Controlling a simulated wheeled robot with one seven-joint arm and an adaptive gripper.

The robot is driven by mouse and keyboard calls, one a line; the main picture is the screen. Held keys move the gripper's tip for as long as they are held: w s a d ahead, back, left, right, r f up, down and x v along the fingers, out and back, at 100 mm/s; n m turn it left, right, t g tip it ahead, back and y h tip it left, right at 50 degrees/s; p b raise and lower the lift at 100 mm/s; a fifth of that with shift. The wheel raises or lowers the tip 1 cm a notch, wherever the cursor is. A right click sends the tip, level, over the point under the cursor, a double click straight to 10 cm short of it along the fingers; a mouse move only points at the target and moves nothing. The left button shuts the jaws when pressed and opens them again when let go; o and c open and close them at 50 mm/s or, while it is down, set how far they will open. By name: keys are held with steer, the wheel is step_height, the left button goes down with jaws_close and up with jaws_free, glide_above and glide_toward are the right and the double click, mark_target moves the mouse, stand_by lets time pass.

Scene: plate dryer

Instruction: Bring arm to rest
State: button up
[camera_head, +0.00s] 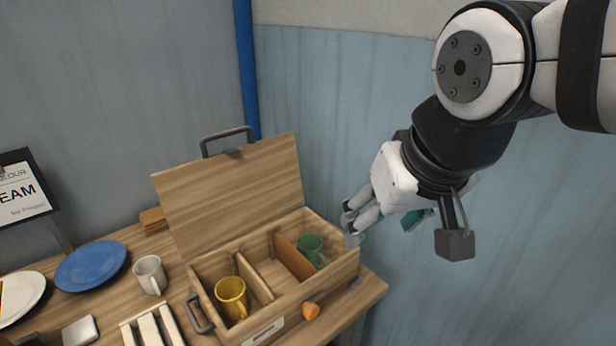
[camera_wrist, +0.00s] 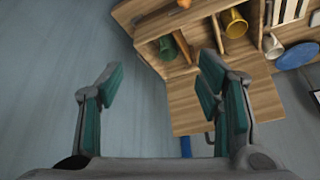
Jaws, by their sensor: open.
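My gripper (camera_head: 358,222) is at the right end of the open wooden box (camera_head: 298,298), above and beside its right wall in the head view. In the wrist view my gripper (camera_wrist: 155,85) has its two teal-padded fingers spread wide with nothing between them. A green mug (camera_head: 312,248) sits in the box's right compartment, and a yellow mug (camera_head: 231,297) sits in the left one. Whether the fingers touch the box cannot be told.
The box lid (camera_head: 230,190) stands open. A white mug (camera_head: 150,274), a blue plate (camera_head: 90,265), a white plate (camera_head: 20,297) and a slotted white rack (camera_head: 155,328) are on the table to the left. A blue wall (camera_head: 340,120) is behind. The space right of the table is free.

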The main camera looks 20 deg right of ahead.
steer(key=s, duration=0.2)
steer(key=s+n, duration=0.1)
steer(key=shift+a+r, duration=0.1)
steer(key=shift+a, duration=0.15)
stand_by(0.9)
